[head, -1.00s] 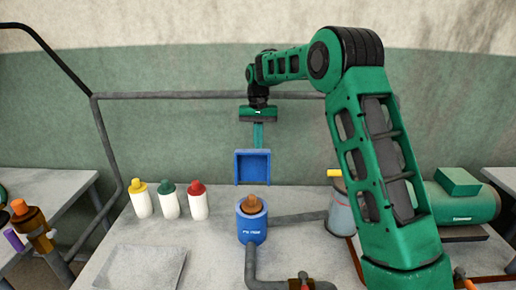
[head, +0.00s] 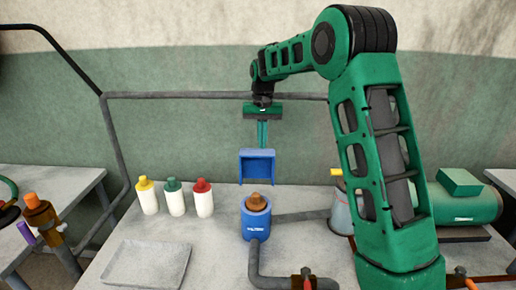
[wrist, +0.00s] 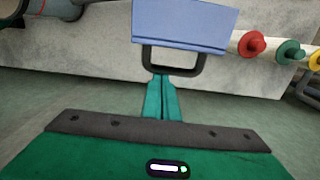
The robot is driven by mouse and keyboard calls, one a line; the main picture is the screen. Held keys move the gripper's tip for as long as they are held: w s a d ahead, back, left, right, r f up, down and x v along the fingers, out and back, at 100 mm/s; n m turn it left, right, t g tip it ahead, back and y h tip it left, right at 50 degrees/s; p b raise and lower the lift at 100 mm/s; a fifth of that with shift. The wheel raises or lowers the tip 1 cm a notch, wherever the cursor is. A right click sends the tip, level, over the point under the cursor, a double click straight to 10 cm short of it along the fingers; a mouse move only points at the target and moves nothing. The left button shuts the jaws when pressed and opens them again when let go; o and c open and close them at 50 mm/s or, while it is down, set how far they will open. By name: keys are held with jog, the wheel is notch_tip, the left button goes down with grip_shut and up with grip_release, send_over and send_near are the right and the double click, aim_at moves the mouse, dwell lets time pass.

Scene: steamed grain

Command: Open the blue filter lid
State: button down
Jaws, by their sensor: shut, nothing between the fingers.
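The blue filter body (head: 256,222) is a round open cup on the table, with a brown knobbed piece (head: 256,203) in its top. Its blue lid (head: 257,165) stands raised behind and above the cup, its hollow face toward the head camera. In the wrist view the lid (wrist: 185,24) is at the top, with a dark loop handle (wrist: 172,70) below it. My gripper (head: 262,145) points down just above the lid. Its green fingers (wrist: 163,85) are together and empty, with their tips by the handle. I cannot tell whether they touch it.
White bottles with yellow (head: 148,198), green (head: 175,200) and red (head: 203,201) caps stand left of the filter. A shallow grey tray (head: 147,265) lies front left. A grey pipe (head: 280,280) with a red-handled valve runs in front; a green motor (head: 465,205) stands right.

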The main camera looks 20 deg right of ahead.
notch_tip(320, 180, up, 11)
jog(key=shift+w+f, duration=0.15)
jog(key=shift+f, duration=0.05)
dwell(0.6)
jog(key=shift+d, duration=0.1)
